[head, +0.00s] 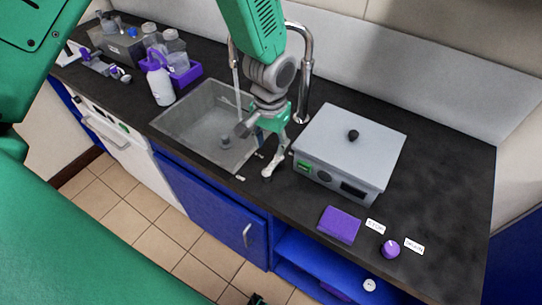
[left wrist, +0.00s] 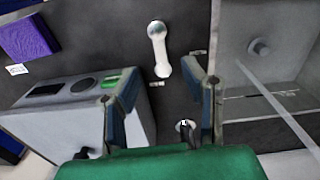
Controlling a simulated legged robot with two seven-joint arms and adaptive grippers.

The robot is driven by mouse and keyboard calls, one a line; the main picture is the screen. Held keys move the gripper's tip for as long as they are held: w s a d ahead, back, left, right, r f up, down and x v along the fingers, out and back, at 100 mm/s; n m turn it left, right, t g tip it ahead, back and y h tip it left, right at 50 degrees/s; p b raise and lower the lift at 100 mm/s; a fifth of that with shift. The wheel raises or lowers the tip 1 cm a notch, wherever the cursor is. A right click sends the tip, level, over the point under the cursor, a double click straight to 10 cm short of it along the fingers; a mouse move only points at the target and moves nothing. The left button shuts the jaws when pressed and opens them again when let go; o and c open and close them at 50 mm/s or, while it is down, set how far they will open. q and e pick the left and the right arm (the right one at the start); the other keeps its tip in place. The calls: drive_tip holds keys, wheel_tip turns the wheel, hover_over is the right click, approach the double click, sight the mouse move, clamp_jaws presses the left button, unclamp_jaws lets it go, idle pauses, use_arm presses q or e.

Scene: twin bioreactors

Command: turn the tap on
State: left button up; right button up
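The chrome tap (head: 306,75) rises behind the sink and bends over it in a gooseneck. A thin pale streak, like running water, drops from its spout into the sink (head: 183,122); a similar streak crosses the sink in the left wrist view. A silver lever (left wrist: 157,45) lies between the sink and the grey box. My left gripper (head: 262,140) points down at the sink's right edge. In the left wrist view its fingers (left wrist: 163,78) are apart, with the lever's near end just beyond the gap and nothing visibly held. My right gripper is not in view.
The grey box (head: 350,145) with a black knob stands close right of my gripper. A purple block (head: 339,225) and purple knob (head: 390,250) lie nearer the front right. Bottles (head: 160,80) and a purple rack (head: 187,75) stand left of the sink.

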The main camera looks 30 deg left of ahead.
use_arm(q)
drive_tip(key=shift+r, duration=1.75)
drive_tip(key=c, duration=0.8)
drive_tip(key=m, duration=0.1)
drive_tip(key=m+b, duration=0.1)
drive_tip(key=shift+w+d+f+m+h, duration=0.1)
drive_tip(key=shift+w+f+m+h, duration=0.2)
drive_tip(key=shift+f, duration=0.1)
clamp_jaws()
drive_tip(key=m+h+b, duration=0.3)
drive_tip(key=m+b, duration=0.3)
drive_tip(key=m, duration=1)
approach(288, 170)
drive_tip(key=x, duration=0.6)
